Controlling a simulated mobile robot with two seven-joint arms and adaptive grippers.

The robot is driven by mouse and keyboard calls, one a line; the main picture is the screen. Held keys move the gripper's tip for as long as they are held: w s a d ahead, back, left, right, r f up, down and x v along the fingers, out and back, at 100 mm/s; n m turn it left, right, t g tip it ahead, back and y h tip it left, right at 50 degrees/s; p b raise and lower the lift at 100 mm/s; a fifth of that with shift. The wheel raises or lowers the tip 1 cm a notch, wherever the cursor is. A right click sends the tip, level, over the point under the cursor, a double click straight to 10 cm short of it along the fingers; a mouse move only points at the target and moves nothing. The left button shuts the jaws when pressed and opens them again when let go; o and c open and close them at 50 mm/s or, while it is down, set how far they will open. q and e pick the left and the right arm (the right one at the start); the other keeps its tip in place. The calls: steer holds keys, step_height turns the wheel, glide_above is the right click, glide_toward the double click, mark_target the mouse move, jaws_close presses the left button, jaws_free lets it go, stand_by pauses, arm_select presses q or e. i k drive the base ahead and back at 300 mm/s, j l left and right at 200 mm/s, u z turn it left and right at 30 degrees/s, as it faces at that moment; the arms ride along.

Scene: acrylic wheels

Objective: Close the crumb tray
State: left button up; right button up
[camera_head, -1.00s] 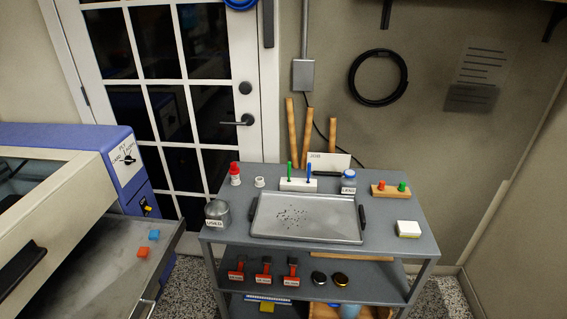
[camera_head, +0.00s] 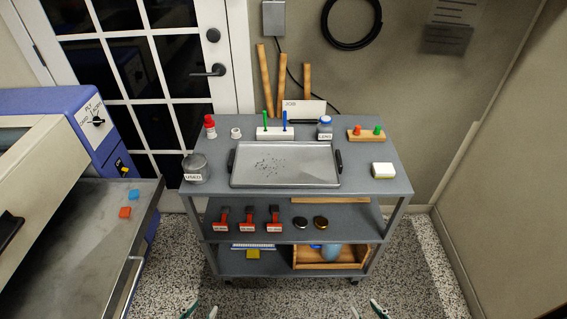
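A wide grey metal tray (camera_head: 75,225) sticks out from the front of the blue and cream machine (camera_head: 35,170) at the left. It is pulled out, with a bar handle (camera_head: 131,287) along its right front edge. A blue block (camera_head: 133,195) and an orange block (camera_head: 125,212) lie on it. A separate flat tray (camera_head: 310,165) with black handles and dark crumbs lies on the cart top. My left gripper (camera_head: 199,311) and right gripper (camera_head: 367,310) show only as fingertips at the bottom edge. Both look open and empty, apart from the trays.
Speckled floor (camera_head: 415,270) is open at the right and in front.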

mark_target(80, 265)
steer(key=u, duration=1.65)
